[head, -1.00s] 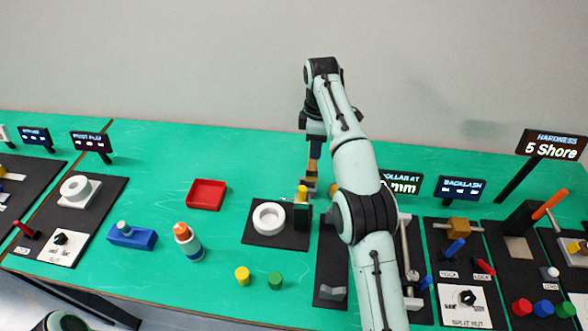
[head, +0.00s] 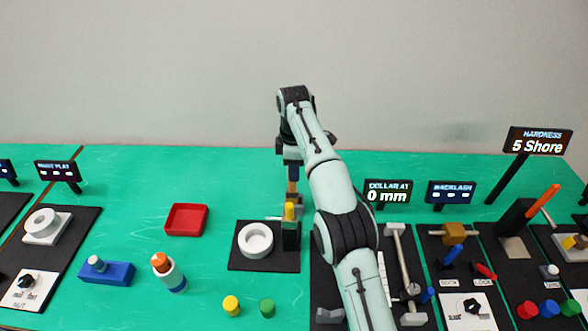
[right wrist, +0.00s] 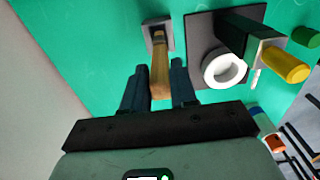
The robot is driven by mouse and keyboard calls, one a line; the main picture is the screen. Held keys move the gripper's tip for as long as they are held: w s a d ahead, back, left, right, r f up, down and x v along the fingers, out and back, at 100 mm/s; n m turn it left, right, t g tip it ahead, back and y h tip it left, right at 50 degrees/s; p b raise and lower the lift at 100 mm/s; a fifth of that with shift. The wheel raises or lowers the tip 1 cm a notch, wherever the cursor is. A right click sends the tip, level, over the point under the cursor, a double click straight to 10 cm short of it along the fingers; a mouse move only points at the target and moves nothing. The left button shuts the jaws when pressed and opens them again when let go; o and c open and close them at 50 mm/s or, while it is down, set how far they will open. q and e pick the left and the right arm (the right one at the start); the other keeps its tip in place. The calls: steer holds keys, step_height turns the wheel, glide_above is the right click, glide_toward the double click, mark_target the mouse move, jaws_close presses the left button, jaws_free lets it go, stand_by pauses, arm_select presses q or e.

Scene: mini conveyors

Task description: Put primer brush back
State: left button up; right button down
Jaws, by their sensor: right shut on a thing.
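The primer brush appears to be the piece with a brown wooden handle (right wrist: 160,76); its handle also shows in the head view (head: 293,173). My right gripper (right wrist: 158,88) is shut on the handle, with one finger on each side of it. The far end of the brush meets a small grey holder (right wrist: 148,36) on the green table. I cannot tell whether the brush sits in the holder or is just above it. In the head view my right gripper (head: 292,160) points down behind the black mat. My left gripper is not in view.
Close by, a black mat (head: 240,264) bears a white ring (head: 255,240) and a dark post with a yellow-topped piece (head: 289,211). A red tray (head: 186,219) lies to the left. Signs and black station boards crowd the right. The table between tray and mat is clear.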

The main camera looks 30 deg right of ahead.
mark_target(292, 185)
step_height(292, 185, down, 3)
steer(key=shift+f+b, duration=0.15)
steer(key=shift+b, duration=0.35)
steer(key=c, duration=0.9)
jaws_free()
steer(key=shift+w, duration=0.1)
